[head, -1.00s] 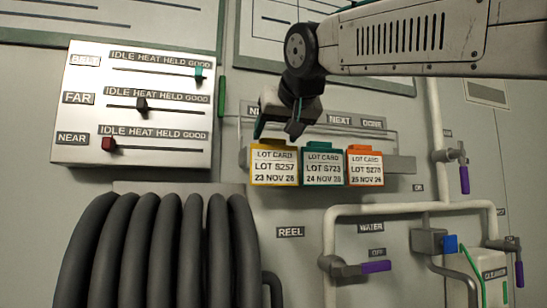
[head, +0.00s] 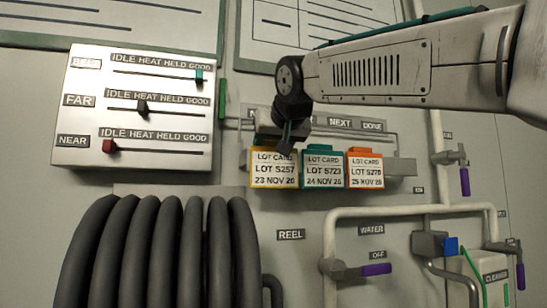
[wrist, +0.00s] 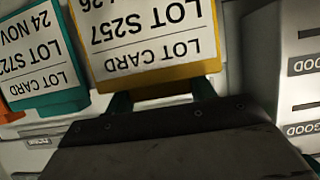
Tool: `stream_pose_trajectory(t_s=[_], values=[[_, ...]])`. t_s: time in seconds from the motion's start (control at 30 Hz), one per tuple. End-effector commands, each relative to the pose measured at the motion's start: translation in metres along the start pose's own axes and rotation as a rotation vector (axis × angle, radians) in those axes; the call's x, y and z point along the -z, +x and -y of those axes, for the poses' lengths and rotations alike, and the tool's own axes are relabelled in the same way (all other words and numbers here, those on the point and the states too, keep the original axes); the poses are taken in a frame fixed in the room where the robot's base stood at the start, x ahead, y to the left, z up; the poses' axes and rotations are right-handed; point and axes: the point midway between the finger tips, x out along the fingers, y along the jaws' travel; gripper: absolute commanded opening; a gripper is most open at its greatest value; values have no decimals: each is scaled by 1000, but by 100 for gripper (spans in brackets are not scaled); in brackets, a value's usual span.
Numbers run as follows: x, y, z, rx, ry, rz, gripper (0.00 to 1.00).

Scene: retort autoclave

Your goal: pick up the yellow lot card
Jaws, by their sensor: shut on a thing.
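The yellow lot card (head: 274,170), reading LOT S257, 23 NOV 26, hangs at the left end of a row of three cards on the wall rack. My gripper (head: 285,150) reaches down to its top edge and is shut on it. In the wrist view the yellow card (wrist: 160,80) fills the upper middle, with my gripper's fingers (wrist: 162,97) at its yellow top edge. The gripper hides part of that edge in the head view.
A teal card (head: 323,168) hangs close to the right of the yellow one, and an orange card (head: 365,170) beyond it. A slider panel (head: 140,108) is at the left, a hose reel (head: 160,255) below it. Pipes with purple-handled valves (head: 376,269) are at the lower right.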

Motion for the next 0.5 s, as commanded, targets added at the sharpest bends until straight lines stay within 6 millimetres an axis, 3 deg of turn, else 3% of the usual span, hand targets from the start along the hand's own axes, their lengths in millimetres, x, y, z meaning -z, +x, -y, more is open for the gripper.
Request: stream_pose_trajectory(t_s=[0.27,0.5], values=[[6,-7,0,0,0,-2,32],[33,-17,0,-1,0,-2,32]])
